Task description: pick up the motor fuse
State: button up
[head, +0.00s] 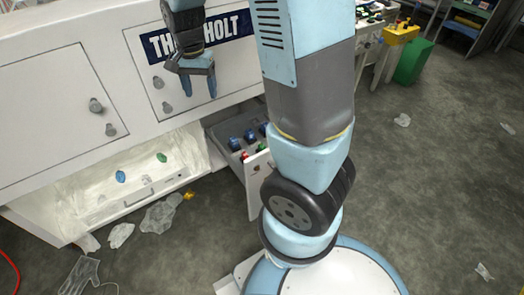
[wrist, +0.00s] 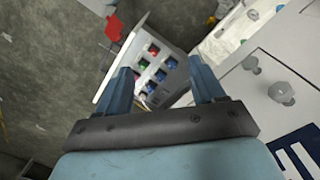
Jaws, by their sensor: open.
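Several small coloured pieces that look like fuses sit in an open white drawer (head: 254,186). Blue pieces (head: 234,144) stand toward the back, with a red piece (head: 243,155) and a green piece (head: 261,147) nearer the front. I cannot tell which one is the motor fuse. In the wrist view, blue (wrist: 171,62), red (wrist: 154,50) and green pieces show in the drawer, between and beyond the fingers. My gripper (head: 199,88) is open and empty, pointing down, in front of the cabinet and above the drawer, well apart from the pieces.
The white cabinet (head: 60,95) has closed doors with round knobs (head: 96,105). A lower white bin (head: 95,190) holds a blue and a green piece. Clear plastic litter (head: 160,215) lies on the floor. A red piece (wrist: 113,28) shows beside the drawer. Floor at right is mostly free.

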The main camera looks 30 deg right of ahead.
notch_tip(320, 180, down, 12)
jog(key=w+a+m+g+h, duration=0.1)
jog(key=w+m+g+h, duration=0.1)
jog(key=w+m, duration=0.1)
jog(key=m+t+h, duration=0.3)
jog(key=m+h, duration=0.3)
jog(key=h, duration=0.5)
send_near(261, 146)
jog(key=shift+w+d+f+h, duration=0.1)
jog(key=shift+d+f+h, duration=0.2)
jog(key=shift+d+f, duration=0.75)
jog(key=shift+r+x, duration=0.1)
jog(key=shift+x, duration=1.2)
jog(key=shift+r+x, duration=0.15)
jog(key=shift+x, duration=1.2)
jog(key=c, duration=1.1)
jog(key=shift+c, duration=0.2)
jog(key=shift+r, duration=0.15)
